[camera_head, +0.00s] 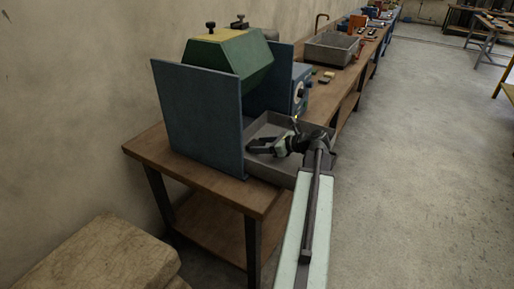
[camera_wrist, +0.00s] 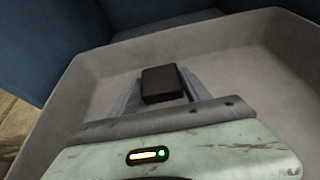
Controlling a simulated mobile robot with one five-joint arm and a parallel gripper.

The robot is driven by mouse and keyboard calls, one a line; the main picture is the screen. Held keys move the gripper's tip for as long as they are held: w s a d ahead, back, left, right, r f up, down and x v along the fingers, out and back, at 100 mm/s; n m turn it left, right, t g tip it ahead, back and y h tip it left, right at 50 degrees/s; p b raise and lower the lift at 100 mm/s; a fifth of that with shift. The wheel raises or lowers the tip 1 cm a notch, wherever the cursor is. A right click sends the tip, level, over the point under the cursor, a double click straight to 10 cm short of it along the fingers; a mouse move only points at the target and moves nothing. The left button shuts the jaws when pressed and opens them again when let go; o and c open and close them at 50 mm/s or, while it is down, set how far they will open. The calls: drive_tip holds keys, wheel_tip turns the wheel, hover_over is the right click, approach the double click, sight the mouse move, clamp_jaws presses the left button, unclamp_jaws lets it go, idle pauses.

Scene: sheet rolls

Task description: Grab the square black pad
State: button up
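The square black pad (camera_wrist: 163,84) is in the wrist view, inside a grey tray (camera_wrist: 235,38). It lies between the two fingers of my gripper (camera_wrist: 160,88). The fingers are apart, with a narrow gap on the pad's left side; on its right side the finger is close, and I cannot tell whether it touches. In the head view my gripper (camera_head: 258,146) is low inside the grey tray (camera_head: 272,172), with its fingers spread. I cannot make out the pad there.
A blue box with dials (camera_head: 300,90) stands behind the tray. Another grey tray (camera_head: 330,48) is farther along. Open floor (camera_head: 420,170) lies to the right.

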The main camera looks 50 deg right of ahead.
drive_tip(key=c, duration=0.8)
drive_tip(key=shift+r, duration=0.15)
drive_tip(key=shift+r+p, duration=0.3)
drive_tip(key=shift+p, duration=0.15)
wheel_tip(320, 180, up, 3)
drive_tip(key=p, duration=0.3)
drive_tip(key=shift+r, duration=0.1)
drive_tip(key=s+d, duration=0.2)
drive_tip(key=d, duration=0.3)
drive_tip(key=s+d, duration=0.2)
drive_tip(key=d, duration=0.3)
drive_tip(key=s+d+r+p, duration=0.1)
drive_tip(key=s+d, duration=0.1)
drive_tip(key=d, duration=0.2)
drive_tip(key=shift+s+d, duration=0.25)
drive_tip(key=shift+d, duration=0.15)
